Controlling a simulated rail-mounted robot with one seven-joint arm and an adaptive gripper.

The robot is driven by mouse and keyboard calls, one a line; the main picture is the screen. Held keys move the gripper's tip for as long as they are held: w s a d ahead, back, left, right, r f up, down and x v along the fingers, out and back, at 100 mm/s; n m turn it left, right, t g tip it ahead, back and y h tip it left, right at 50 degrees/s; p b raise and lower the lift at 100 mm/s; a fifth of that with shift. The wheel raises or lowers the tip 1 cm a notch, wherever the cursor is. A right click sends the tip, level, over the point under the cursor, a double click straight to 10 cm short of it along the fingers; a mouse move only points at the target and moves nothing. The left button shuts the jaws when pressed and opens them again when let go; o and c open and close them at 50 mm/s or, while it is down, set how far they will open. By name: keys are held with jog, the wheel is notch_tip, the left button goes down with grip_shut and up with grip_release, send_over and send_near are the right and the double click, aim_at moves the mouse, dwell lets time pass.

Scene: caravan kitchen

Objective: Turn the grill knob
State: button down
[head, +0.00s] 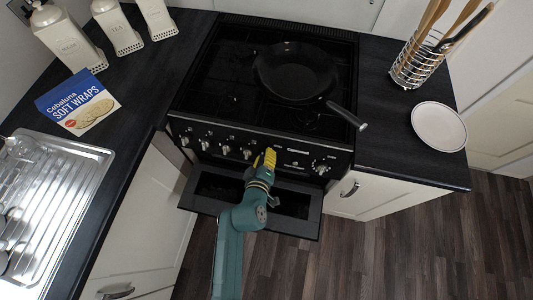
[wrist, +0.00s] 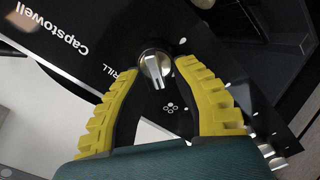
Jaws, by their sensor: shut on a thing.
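The grill knob (wrist: 155,68) is a round silver knob with a raised bar, on the black cooker panel, beside the partly hidden label ending in "RILL". My gripper (wrist: 152,72) is shut on it, with one yellow ribbed finger on each side of the knob in the wrist view. In the head view my gripper (head: 268,158) reaches up to the front panel of the black cooker (head: 215,133), right of a row of several silver knobs. There the grill knob is hidden behind the fingers.
An open compartment or flap (head: 205,195) juts out below the panel, under my gripper. A black frying pan (head: 295,70) sits on the hob, its handle over the front right edge. Another knob (head: 320,168) is at the right. The floor (head: 390,245) at right is clear.

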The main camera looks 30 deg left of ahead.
jog(key=n, duration=0.2)
jog(key=n+p, duration=0.1)
jog(key=n, duration=0.1)
jog(key=shift+s+f, duration=0.2)
jog(key=shift+f, duration=0.15)
jog(key=shift+f+n+p, duration=0.2)
jog(key=shift+n+p, duration=0.4)
jog(key=shift+n, duration=0.7)
jog(key=shift+s, duration=0.1)
jog(key=c, duration=0.7)
grip_release()
jog(key=shift+r, duration=0.15)
